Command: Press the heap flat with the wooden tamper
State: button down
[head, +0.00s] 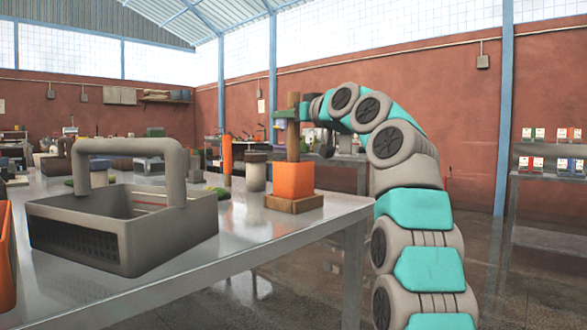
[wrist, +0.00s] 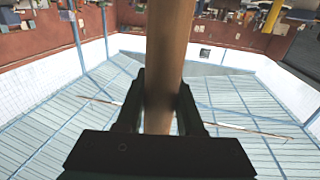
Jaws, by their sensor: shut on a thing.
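The box sits on a wooden base (head: 294,204). The tamper's lower end meets the box's top edge in the picture; I cannot tell how deep it is inside. The heap is hidden by the box walls. My gripper (head: 293,113) is shut around the upper handle. In the wrist view, both dark fingers of my gripper (wrist: 160,112) close on the round handle (wrist: 170,45).
A grey caddy with a raised handle (head: 125,235) fills the front left of the table (head: 300,228). A lidded grey jar (head: 256,175), an orange stick (head: 227,158) and a green lump (head: 215,192) stand left of the box. The table's right edge is close to the base.

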notch_tip(320, 180, down, 6)
jog(key=b, duration=0.6)
jog(key=shift+f, duration=0.2)
jog(key=shift+r, duration=0.15)
notch_tip(320, 180, up, 10)
jog(key=p, duration=1)
jog(key=shift+f, duration=0.25)
dwell(0.3)
jog(key=shift+f, duration=0.1)
notch_tip(320, 180, down, 10)
jog(key=b, duration=1)
dwell(0.5)
jog(key=shift+r, duration=0.35)
